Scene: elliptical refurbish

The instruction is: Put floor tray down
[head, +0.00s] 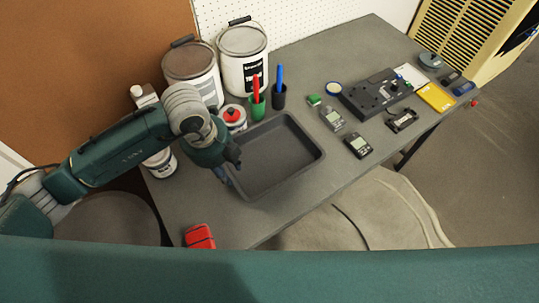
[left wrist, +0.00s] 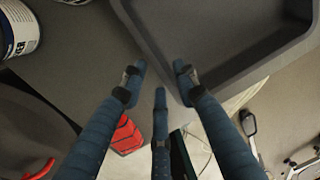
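The floor tray is a dark grey rectangular tray (head: 318,160) with raised walls, empty, on the grey workbench. Its near corner also shows in the left wrist view (left wrist: 238,72). My left gripper (head: 230,165) is at the tray's left edge in the head view. In the left wrist view its fingers (left wrist: 160,76) are spread apart at the tray's corner, with one finger over the rim and the others outside it. Whether they touch the wall cannot be told. My right gripper is not in view.
Paint cans (head: 243,58) stand behind the tray, with a green pen cup (head: 257,108) and a dark pen cup (head: 279,97) beside it. A red object (head: 200,236) lies at the front left. Meters (head: 358,145) and a black device (head: 376,93) lie to the right.

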